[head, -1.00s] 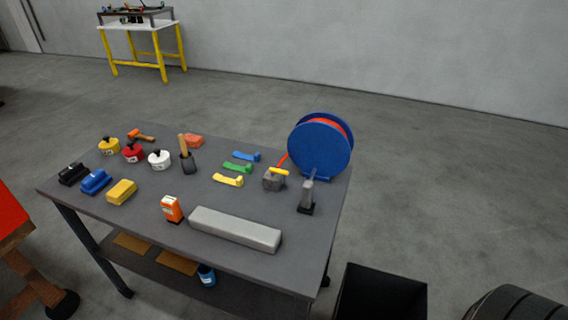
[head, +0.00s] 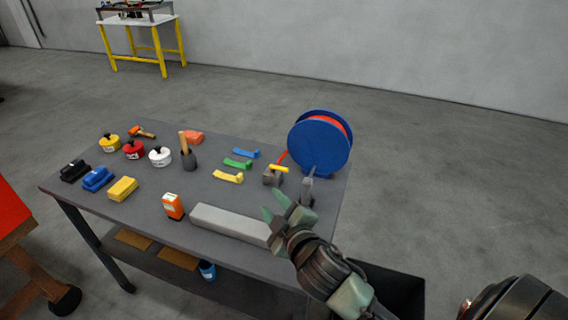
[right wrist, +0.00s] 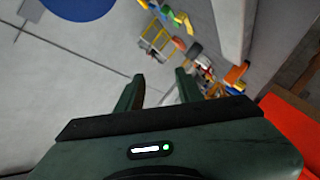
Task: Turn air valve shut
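The air valve appears to be the small grey block (head: 271,178) with a yellow handle (head: 279,168), near the right end of the grey table, in front of the blue reel. The yellow handle lies roughly crosswise in the head view. My right gripper (head: 275,206) is open and empty, in front of the valve and near the right end of the long grey bar. The right wrist view shows its two fingers (right wrist: 160,88) apart with nothing between them. I cannot pick out the valve surely in that view. My left gripper is not in view.
The blue reel (head: 319,143) with red hose stands at the table's right end; it also shows in the right wrist view (right wrist: 80,8). A grey upright tool (head: 307,190) stands beside the valve. A long grey bar (head: 230,222) and an orange box (head: 173,206) lie nearer.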

